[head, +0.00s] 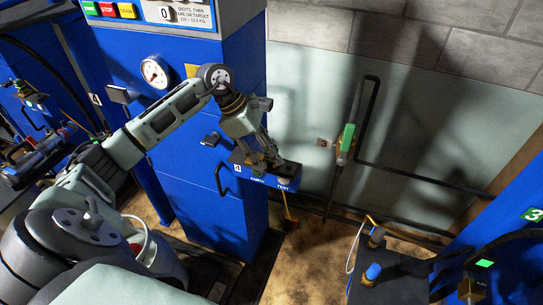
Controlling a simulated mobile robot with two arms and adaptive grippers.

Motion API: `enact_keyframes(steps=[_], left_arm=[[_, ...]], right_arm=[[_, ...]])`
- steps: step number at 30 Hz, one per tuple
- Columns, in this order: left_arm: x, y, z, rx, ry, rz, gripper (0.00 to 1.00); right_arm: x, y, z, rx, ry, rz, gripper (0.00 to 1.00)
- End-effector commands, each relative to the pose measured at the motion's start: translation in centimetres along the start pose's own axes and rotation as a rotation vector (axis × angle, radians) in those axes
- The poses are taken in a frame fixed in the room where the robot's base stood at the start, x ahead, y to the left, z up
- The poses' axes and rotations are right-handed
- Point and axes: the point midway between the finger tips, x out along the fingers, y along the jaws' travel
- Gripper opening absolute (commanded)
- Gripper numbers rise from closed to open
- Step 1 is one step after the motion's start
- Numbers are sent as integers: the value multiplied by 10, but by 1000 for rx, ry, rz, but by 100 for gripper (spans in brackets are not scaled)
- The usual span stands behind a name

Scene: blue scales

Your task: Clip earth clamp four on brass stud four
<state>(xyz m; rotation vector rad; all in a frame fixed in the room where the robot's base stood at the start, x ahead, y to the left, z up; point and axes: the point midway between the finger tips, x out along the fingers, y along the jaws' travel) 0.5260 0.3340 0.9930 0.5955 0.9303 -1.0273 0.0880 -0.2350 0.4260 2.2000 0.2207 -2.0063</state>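My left arm comes in from the left, and my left gripper (272,158) points down at a small blue shelf box (262,178) on the front of the blue column. The box carries a small number label and white lettering that seems to read "EARTH TEST". A dark piece (287,169) lies at the fingertips on top of the box. I cannot tell whether it is earth clamp four, or whether the fingers hold it. Brass stud four cannot be made out; the gripper may hide it. My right gripper is not in view.
A blue column (205,200) with a round gauge (155,72) and coloured buttons stands behind my arm. A green-handled part (347,138) and black pipe (372,120) are on the back wall. Dark equipment with a blue cap (373,271) stands at lower right. Floor between is partly clear.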

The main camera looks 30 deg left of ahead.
Motion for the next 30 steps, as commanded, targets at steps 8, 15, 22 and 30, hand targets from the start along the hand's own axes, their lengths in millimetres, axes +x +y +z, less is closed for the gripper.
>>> enact_keyframes(steps=[8,15,22,30], left_arm=[[0,0,0,0,0,0,6],[-1,0,0,0,-1,1,0],[-5,1,3,2,-1,2,0],[-36,1,22,5,-2,6,0]], right_arm=[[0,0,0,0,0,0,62],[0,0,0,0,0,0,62],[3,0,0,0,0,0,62],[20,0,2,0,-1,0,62]])
